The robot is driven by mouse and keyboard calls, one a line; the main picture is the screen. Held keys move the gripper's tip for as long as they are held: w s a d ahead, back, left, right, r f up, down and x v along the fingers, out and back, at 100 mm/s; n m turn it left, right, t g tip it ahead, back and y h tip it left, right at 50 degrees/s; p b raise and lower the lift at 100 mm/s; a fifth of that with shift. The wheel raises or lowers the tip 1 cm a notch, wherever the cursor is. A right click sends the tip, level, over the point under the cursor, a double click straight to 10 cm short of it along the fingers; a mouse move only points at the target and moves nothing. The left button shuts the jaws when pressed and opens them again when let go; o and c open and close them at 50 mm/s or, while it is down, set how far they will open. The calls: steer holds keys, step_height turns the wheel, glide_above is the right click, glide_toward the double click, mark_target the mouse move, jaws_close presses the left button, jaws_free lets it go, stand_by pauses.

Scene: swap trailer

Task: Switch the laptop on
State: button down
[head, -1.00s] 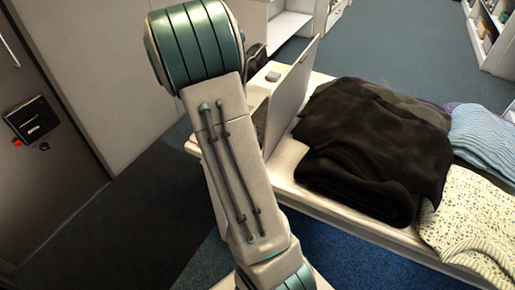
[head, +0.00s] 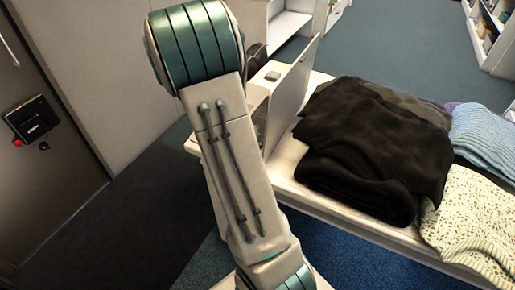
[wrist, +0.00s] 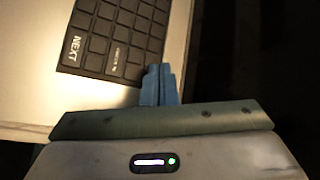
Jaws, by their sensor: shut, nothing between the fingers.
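The laptop (head: 292,92) stands open on the white table, its raised lid seen from the side and back in the head view. My arm hides most of its base there. In the wrist view its black keyboard (wrist: 117,38) shows at the top, with large keys, one marked NEXT, set in a pale body (wrist: 35,70). My gripper (wrist: 160,75) is shut and empty, its blue fingertips at the lower right corner of the keyboard. I cannot tell whether they touch it. The screen's face is not in view.
Dark folded clothes (head: 370,150) lie on the table (head: 340,222) right of the laptop, with a blue knit (head: 487,135) and a cream patterned cloth (head: 470,215) further right. A small pale object (head: 272,76) sits behind the laptop. A door (head: 45,150) is at the left.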

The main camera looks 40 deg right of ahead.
steer(key=shift+f, duration=0.25)
steer(key=shift+f+b, duration=0.3)
steer(key=shift+b, duration=0.1)
stand_by(0.4)
steer(key=shift+r, duration=0.1)
steer(key=shift+r+p, duration=0.65)
steer(key=shift+r+p, duration=2.15)
steer(key=shift+r, duration=0.35)
